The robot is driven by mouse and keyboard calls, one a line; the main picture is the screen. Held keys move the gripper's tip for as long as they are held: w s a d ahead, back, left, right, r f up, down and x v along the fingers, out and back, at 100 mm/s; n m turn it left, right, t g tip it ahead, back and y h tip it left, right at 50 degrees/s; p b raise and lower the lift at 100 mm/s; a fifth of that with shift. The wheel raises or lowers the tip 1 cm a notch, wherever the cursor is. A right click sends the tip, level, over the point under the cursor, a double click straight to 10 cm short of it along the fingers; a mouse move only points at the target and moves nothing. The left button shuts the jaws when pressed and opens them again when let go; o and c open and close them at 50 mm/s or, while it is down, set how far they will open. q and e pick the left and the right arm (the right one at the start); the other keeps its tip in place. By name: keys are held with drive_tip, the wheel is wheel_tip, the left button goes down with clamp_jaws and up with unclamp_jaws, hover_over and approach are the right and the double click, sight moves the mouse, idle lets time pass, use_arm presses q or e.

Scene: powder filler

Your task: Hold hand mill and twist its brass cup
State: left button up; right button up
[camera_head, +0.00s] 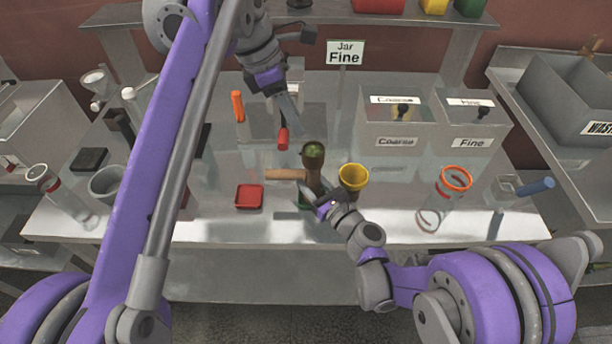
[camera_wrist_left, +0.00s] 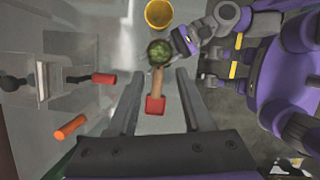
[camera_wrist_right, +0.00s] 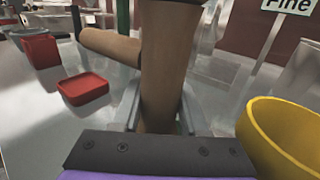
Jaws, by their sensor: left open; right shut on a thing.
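The hand mill (camera_head: 313,163) stands upright near the middle of the table, a brown cylinder with green matter in its open top and a wooden side handle (camera_head: 285,174) pointing left. My right gripper (camera_head: 318,193) is shut on the mill's body; the right wrist view shows the body (camera_wrist_right: 168,60) between the fingers. I cannot clearly tell a separate brass cup from the body. My left gripper (camera_head: 292,125) is open and empty, above and behind the mill. In the left wrist view, the mill's green top (camera_wrist_left: 160,50) lies ahead of the open fingers.
A yellow cup (camera_head: 353,178) stands close right of the mill, and a red tray (camera_head: 249,197) lies to its left. Red-ended (camera_head: 283,140) and orange-handled (camera_head: 238,105) tools stand behind. Clear bins labelled Coarse (camera_head: 396,142) and Fine (camera_head: 470,143) stand back right.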

sight(313, 149)
clamp_jaws()
use_arm(q)
drive_tip(key=o, duration=0.4)
drive_tip(key=shift+d, duration=0.15)
drive_tip(key=shift+c, duration=0.2)
drive_tip(key=shift+o, duration=1.2)
drive_tip(key=shift+w+d+r+y, duration=0.1)
drive_tip(key=shift+d+y, duration=0.2)
drive_tip(key=shift+d, duration=0.05)
drive_tip(key=shift+o, duration=0.2)
drive_tip(key=shift+w+d+r+g+y, duration=0.1)
drive_tip(key=shift+d+r+g+y, duration=0.05)
drive_tip(key=shift+d+y, duration=0.35)
drive_tip(key=shift+w+d+r+g+y, duration=0.1)
drive_tip(key=shift+d+g+y, duration=0.05)
drive_tip(key=shift+d+y, duration=0.3)
drive_tip(key=shift+n+y, duration=0.4)
drive_tip(key=shift+y, duration=0.35)
drive_tip(key=f, duration=0.7)
drive_tip(key=d+f, duration=0.1)
drive_tip(key=f, duration=0.3)
drive_tip(key=shift+d+f, duration=0.1)
drive_tip(key=shift+f, duration=0.2)
drive_tip(key=c, duration=1.4)
